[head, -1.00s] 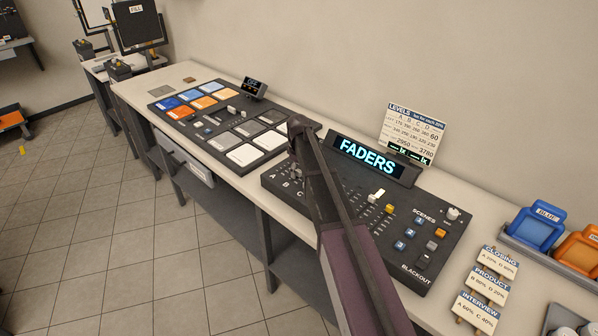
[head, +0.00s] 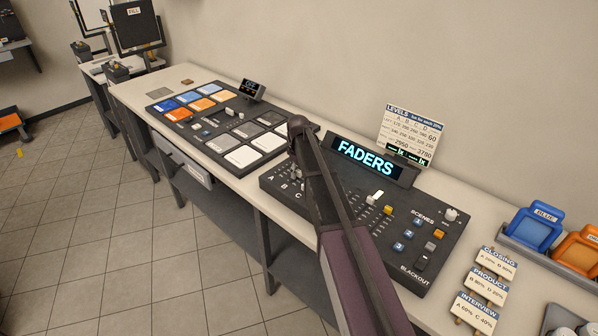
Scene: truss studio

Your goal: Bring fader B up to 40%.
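The fader desk (head: 455,222) is a dark console on the white bench, with a lit display reading FADERS (head: 364,158) at its back. Letters A, B and C show along its front left edge, with the B label (head: 284,187) just left of my arm. Small pale fader caps show beside the arm, but I cannot tell which is fader B's or how high it stands. My dark arm crosses the desk and hides the middle of the fader area. I cannot make out my gripper or any contact with a fader.
A LEVELS card (head: 411,131) stands behind the display. Scene buttons, a yellow cap and a BLACKOUT switch (head: 422,262) are on the desk's right side. A pad panel (head: 208,137) lies to the left. Small signs (head: 488,287) and a blue tray (head: 536,229) stand to the right.

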